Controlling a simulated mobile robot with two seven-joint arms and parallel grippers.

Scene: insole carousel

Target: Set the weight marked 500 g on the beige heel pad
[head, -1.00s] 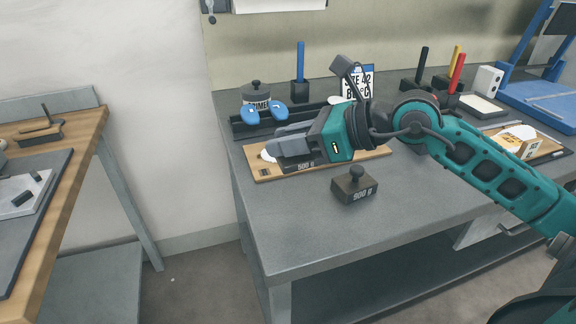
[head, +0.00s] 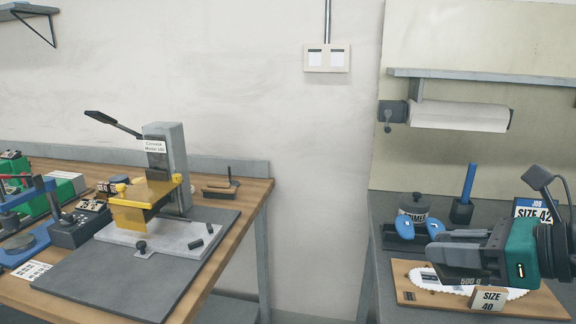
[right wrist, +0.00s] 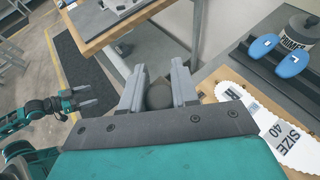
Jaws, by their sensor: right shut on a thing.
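My right gripper (head: 440,245) is shut on the dark weight marked 500 g (head: 470,281), over the wooden board in the head view. In the right wrist view the fingers (right wrist: 160,88) close on a dark round knob (right wrist: 158,96); the weight's body is mostly hidden there. My left gripper (right wrist: 84,98) shows at the left of the right wrist view, fingers apart and empty, away from the bench. I cannot make out a beige heel pad in these frames. A white insole (head: 428,275) lies on the board, partly behind the gripper and the weight.
Left, across a gap, a wooden bench (head: 258,197) bears a press (head: 168,165).

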